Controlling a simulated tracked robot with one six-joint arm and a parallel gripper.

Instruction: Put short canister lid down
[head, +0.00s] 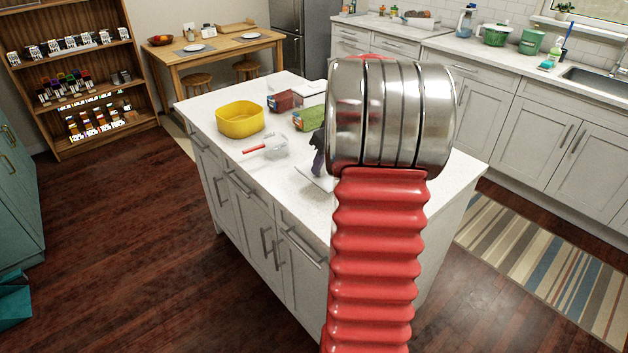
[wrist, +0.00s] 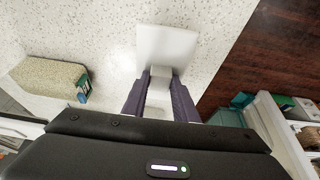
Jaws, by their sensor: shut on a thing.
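A pale, flat, squarish piece, which looks like the lid (wrist: 167,46), is at the tip of my gripper (wrist: 160,76) in the wrist view. The dark purple fingers are shut on its near edge. In the head view, my gripper (head: 318,158) is over the near side of the island, partly hidden by my arm. The pale lid (head: 314,179) shows just below it, close to the countertop; I cannot tell whether it touches. A clear container (head: 274,149) with a red strip beside it stands on the island left of my gripper; I cannot tell if it is the canister.
The white island countertop (head: 222,150) also holds a yellow bowl (head: 240,121), a dark red package (head: 284,101) and a green package (head: 308,119). Bare countertop lies around the clear container. My red and steel arm hides the island's right part. The island's near edge is close to my gripper.

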